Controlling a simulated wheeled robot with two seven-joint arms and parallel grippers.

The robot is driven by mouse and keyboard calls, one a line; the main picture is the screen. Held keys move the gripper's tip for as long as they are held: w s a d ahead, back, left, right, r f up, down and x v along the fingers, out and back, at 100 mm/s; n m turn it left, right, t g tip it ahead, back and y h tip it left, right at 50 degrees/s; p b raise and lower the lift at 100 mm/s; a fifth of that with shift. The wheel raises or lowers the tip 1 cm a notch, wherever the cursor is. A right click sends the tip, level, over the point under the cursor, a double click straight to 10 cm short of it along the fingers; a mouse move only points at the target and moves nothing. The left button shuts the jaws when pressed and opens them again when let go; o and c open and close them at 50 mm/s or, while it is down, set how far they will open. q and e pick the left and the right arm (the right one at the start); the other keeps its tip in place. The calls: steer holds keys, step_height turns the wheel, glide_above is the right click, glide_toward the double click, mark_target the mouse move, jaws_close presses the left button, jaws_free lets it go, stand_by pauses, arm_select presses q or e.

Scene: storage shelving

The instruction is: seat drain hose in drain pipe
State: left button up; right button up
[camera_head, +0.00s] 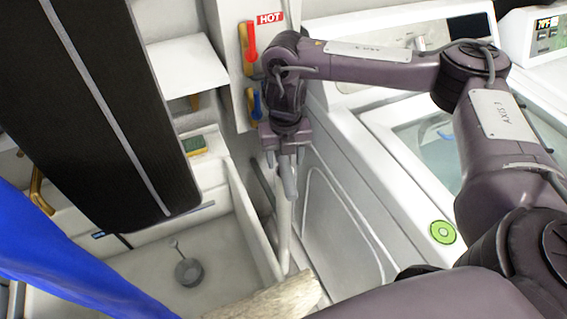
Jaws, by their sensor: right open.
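My right gripper (284,157) points down in the narrow gap between the white sink basin and the washing machine. Its jaws are open. A white upright pipe (284,232), which looks like the drain pipe, stands just below the gripper. A grey rounded piece (290,182) shows at the fingers, in front of the pipe's top. I cannot tell whether it is the drain hose or part of the gripper. The pipe's mouth is hidden there. My left gripper is out of view.
The sink basin (230,262) is at lower left, with a drain stopper (188,271) in it. The washing machine (345,235) stands close on the right. A red hot valve (249,42) and a blue valve (256,104) are behind. A pale board (268,303) lies at the bottom.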

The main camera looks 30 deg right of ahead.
mark_target(286, 168)
step_height(286, 168, down, 4)
steer(key=shift+s+d, duration=0.1)
steer(key=shift+d, duration=0.05)
jaws_close()
stand_by(0.3)
steer(key=shift+r, duration=0.1)
